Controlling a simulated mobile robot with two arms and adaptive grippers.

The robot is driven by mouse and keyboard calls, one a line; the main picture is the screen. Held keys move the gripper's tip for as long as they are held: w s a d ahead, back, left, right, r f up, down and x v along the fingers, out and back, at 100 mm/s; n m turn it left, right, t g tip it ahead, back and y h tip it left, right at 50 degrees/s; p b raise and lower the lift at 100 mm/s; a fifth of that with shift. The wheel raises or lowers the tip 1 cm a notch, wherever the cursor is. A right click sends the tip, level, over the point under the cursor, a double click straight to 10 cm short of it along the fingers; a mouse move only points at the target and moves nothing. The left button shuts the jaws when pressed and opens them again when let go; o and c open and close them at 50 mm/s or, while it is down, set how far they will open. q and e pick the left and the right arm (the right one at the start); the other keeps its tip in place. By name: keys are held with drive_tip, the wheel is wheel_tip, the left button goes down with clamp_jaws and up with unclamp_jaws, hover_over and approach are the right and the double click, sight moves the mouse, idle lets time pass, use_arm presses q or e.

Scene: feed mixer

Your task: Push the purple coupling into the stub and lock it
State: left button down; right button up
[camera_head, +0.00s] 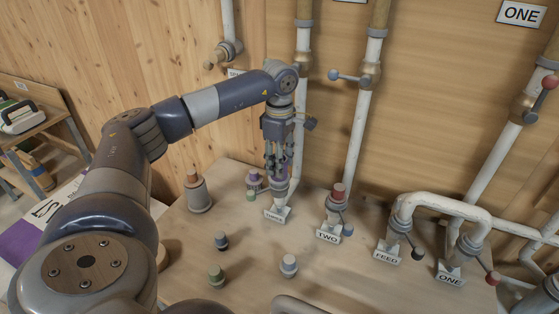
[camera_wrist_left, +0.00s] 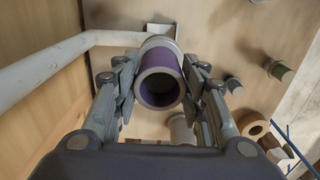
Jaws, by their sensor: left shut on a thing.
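The purple coupling (camera_wrist_left: 160,85) is a short tube with a pale rim and dark bore. In the wrist view it sits between the two fingers of my left gripper (camera_wrist_left: 160,95), which is shut on it. In the head view my left gripper (camera_head: 278,168) points down over the stub (camera_head: 280,187) at the back of the table, and its fingers hide most of the coupling. In the wrist view a grey collar lies just beyond the coupling, in line with it. I cannot tell how deep the coupling sits or whether it is locked. My right gripper is not in view.
A purple-and-grey fitting (camera_head: 254,182) stands just left of the stub. A red-capped stub (camera_head: 336,200) labelled TWO stands to the right, then a curved white pipe (camera_head: 440,201). A grey cone-shaped piece (camera_head: 198,194) and several small capped fittings stand on the table (camera_head: 250,285).

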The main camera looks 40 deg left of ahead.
use_arm(q)
drive_tip(key=c, duration=0.9)
unclamp_jaws()
wheel_tip(320, 180, up, 12)
drive_tip(key=shift+f, duration=0.1)
